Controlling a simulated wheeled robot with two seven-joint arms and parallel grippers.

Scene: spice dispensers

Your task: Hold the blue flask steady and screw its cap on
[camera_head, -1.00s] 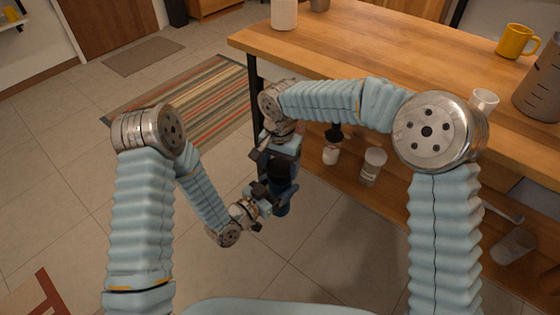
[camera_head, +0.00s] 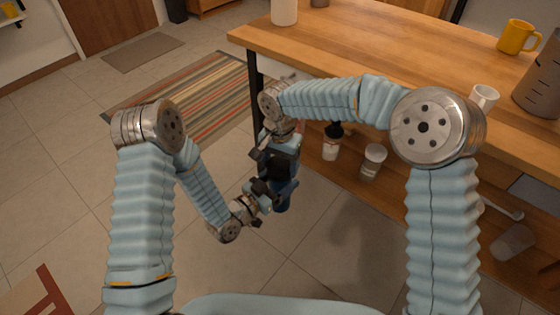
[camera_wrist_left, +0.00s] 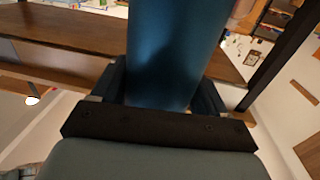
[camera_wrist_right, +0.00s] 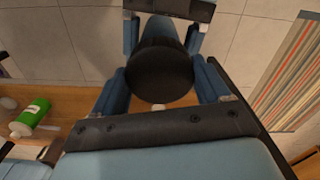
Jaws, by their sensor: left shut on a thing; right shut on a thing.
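The blue flask (camera_wrist_left: 172,45) fills the upper middle of the left wrist view. My left gripper (camera_wrist_left: 165,95) is shut on its body, one finger on each side. In the head view a small blue part of the flask (camera_head: 285,198) shows below the grippers. The black round cap (camera_wrist_right: 160,72) sits between the fingers of my right gripper (camera_wrist_right: 162,82), which is shut on it. The blue flask body (camera_wrist_right: 165,30) shows just behind the cap, in line with it. The cap hides the flask's mouth, so I cannot tell whether a gap remains.
Both grippers are in the air over the tiled floor, left of the wooden table (camera_head: 375,45). A dark-capped bottle (camera_head: 332,143) and a clear jar (camera_head: 373,161) stand on its lower shelf. A yellow mug (camera_head: 517,38) and a white cup (camera_head: 484,97) are on top.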

